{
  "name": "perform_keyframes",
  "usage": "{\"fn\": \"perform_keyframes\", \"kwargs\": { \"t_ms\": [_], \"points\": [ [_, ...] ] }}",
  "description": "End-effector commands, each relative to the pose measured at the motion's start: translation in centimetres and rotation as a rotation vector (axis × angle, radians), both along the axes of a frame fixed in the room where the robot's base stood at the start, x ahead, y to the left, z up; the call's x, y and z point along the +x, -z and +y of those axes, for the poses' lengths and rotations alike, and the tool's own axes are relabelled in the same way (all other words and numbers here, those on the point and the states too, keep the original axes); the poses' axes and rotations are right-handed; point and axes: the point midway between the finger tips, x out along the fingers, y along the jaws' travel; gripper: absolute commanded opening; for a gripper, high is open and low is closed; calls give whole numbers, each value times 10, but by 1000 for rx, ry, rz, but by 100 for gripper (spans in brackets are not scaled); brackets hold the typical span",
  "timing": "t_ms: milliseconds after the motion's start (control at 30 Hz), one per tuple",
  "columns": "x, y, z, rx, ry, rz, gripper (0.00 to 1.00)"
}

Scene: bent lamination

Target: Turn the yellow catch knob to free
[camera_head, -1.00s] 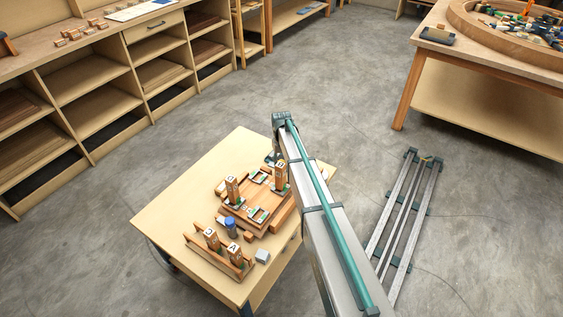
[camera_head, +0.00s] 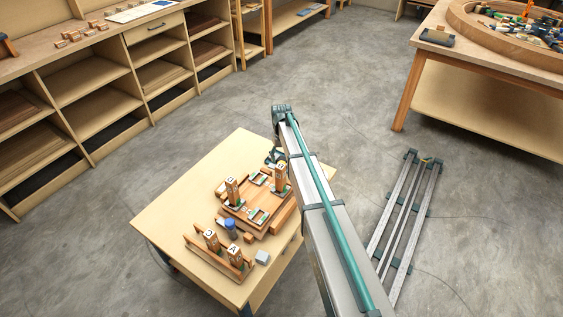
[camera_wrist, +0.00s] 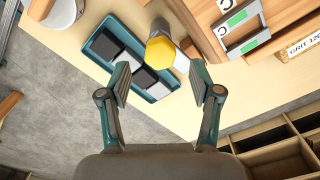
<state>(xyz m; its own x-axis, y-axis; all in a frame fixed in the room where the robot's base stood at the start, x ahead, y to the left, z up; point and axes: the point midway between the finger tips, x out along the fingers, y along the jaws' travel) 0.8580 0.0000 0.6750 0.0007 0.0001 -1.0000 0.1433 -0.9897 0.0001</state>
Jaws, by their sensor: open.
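A yellow hexagonal knob (camera_wrist: 161,52) on a grey body shows in the wrist view, a little past my fingertips and midway between them. The knob's marks, if any, cannot be read. My gripper (camera_wrist: 161,82) is open and empty, one finger to each side below the knob, not touching it. In the head view my gripper (camera_head: 274,157) is at the far right part of the bench, partly hidden by my arm. I cannot make out the knob there.
A teal tray (camera_wrist: 101,43) with black and white pieces lies close beside the knob. A wooden fixture (camera_wrist: 210,20) with C labels stands to the right.

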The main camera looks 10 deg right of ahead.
Motion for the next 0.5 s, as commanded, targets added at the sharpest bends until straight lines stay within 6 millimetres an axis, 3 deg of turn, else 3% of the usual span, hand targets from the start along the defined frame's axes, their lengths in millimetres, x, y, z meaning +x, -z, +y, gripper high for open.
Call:
{"fn": "perform_keyframes", "kwargs": {
  "t_ms": [300,500],
  "points": [
    [0,-60,0,0,0,-1,64],
    [0,-78,0,0,0,-1,64]
  ]
}}
